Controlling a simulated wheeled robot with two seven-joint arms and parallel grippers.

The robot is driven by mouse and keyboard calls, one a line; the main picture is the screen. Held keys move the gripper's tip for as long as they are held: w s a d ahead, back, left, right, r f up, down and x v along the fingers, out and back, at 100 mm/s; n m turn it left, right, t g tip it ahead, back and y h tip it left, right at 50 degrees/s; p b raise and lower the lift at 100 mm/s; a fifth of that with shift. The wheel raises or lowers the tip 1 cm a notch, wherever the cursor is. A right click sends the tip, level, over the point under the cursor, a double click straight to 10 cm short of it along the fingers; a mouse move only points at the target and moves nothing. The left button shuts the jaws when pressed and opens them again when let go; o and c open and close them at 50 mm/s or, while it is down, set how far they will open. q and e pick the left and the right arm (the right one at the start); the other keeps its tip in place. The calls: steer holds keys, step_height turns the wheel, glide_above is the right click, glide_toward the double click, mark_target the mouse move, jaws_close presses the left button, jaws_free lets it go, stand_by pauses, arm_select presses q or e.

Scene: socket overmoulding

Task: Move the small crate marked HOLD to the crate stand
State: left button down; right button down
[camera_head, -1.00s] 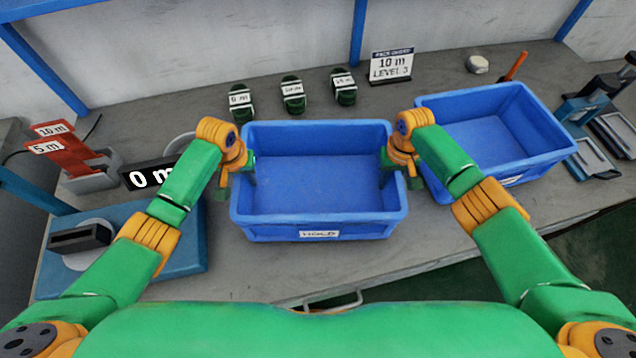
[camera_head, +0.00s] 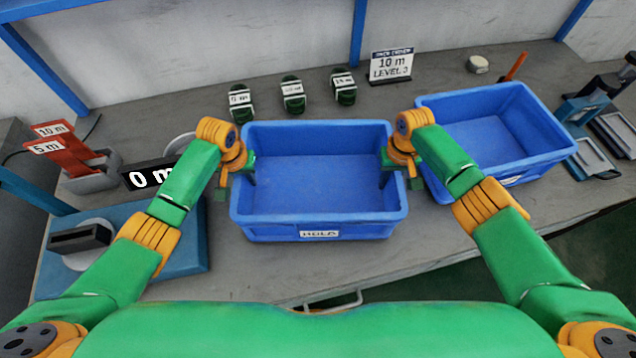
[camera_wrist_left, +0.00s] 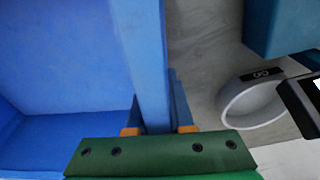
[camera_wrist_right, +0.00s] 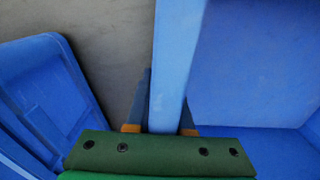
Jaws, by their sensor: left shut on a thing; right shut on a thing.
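The small blue crate marked HOLD (camera_head: 318,223) is in the middle of the head view, empty, its label on the near wall. My left gripper (camera_head: 240,168) is shut on its left wall; in the left wrist view the fingers (camera_wrist_left: 160,130) straddle that wall (camera_wrist_left: 146,70). My right gripper (camera_head: 395,165) is shut on its right wall; in the right wrist view the fingers (camera_wrist_right: 160,130) straddle that wall (camera_wrist_right: 178,65). I cannot tell whether the crate touches the bench. I cannot make out a crate stand for certain.
A second empty blue crate (camera_head: 556,150) stands close on the right. A display reading 0 m (camera_head: 148,176) and a blue device (camera_head: 180,250) are on the left of the grey bench (camera_head: 290,272).

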stand_by(0.4)
